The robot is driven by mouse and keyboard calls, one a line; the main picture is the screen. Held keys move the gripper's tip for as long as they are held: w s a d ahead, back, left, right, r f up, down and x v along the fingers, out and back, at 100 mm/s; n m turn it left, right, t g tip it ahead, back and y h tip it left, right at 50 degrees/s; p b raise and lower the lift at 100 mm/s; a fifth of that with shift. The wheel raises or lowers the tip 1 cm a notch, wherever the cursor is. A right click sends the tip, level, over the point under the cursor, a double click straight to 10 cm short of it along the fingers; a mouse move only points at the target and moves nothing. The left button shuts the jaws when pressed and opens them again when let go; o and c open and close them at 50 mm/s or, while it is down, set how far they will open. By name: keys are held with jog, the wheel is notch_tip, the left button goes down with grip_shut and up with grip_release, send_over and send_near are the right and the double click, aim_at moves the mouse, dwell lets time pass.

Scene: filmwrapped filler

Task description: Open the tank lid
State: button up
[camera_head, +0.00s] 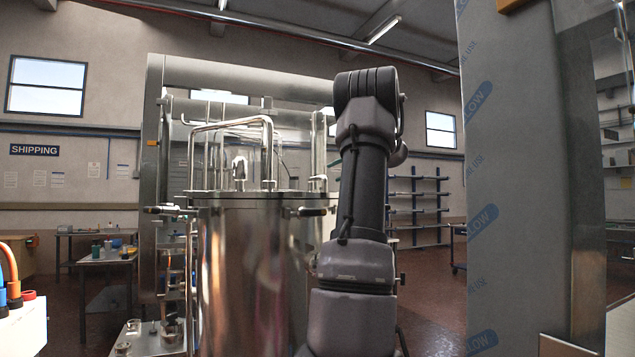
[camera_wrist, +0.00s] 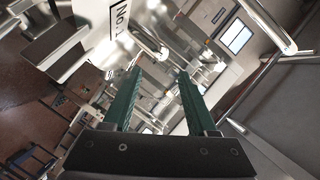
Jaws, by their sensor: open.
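The steel tank (camera_head: 255,275) stands upright left of my arm in the head view. Its flat lid (camera_head: 290,194) lies level on the rim, with no gap that I can make out. A bent steel tube handle (camera_head: 232,122) rises above the lid. Dark-tipped clamp knobs stick out at the rim, one at left (camera_head: 170,210) and one at right (camera_head: 308,211). My gripper (camera_wrist: 158,72) shows in the wrist view with its two green fingers apart and nothing between them. It is hidden in the head view, so I cannot tell its distance from the lid.
A grey machine frame (camera_head: 153,180) stands behind the tank. A tall film-wrapped panel (camera_head: 510,190) blocks the right side. A white box with coloured hoses (camera_head: 22,325) sits at lower left. Shelves (camera_head: 418,205) and a workbench (camera_head: 100,258) stand farther back. Open floor (camera_head: 432,285) shows between my arm and the panel.

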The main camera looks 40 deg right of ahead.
aim_at(318, 179)
jog(key=shift+w, duration=0.4)
jog(key=x, duration=1)
jog(key=shift+w+d+f, duration=0.1)
grip_shut()
dwell(0.9)
